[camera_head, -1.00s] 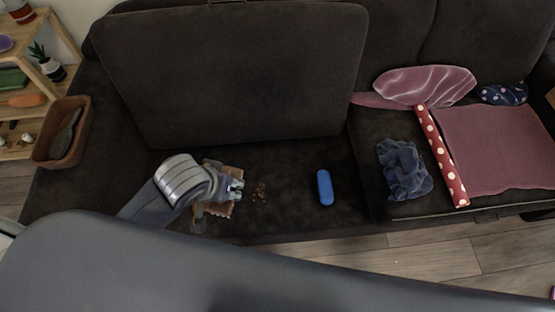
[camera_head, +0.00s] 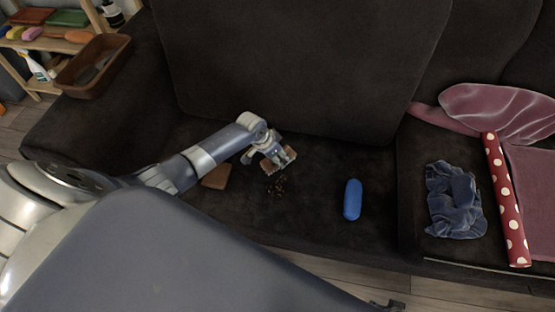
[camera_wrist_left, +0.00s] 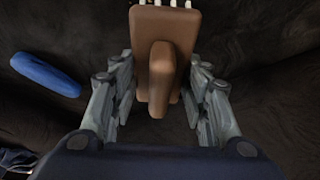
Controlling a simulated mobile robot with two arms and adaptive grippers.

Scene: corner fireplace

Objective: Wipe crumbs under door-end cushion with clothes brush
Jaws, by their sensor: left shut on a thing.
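My left gripper (camera_head: 276,160) is shut on the brown clothes brush (camera_head: 268,164), just behind the crumbs. The left wrist view shows the brush's brown back and raised grip (camera_wrist_left: 162,75) between the two fingers, with pale bristles at its far end. The crumbs (camera_head: 277,185) lie as a small dark-gold scatter on the dark seat base. The large dark cushion (camera_head: 300,65) stands tilted up against the sofa back, leaving the base bare. Whether the brush touches the base is unclear. My right gripper is not in view.
A blue case (camera_head: 352,200) lies right of the crumbs; a flat brown item (camera_head: 217,176) lies left, beside my arm. Further right are a crumpled blue cloth (camera_head: 455,205) and a red dotted roll (camera_head: 506,205). A brown basket (camera_head: 92,68) stands at the left.

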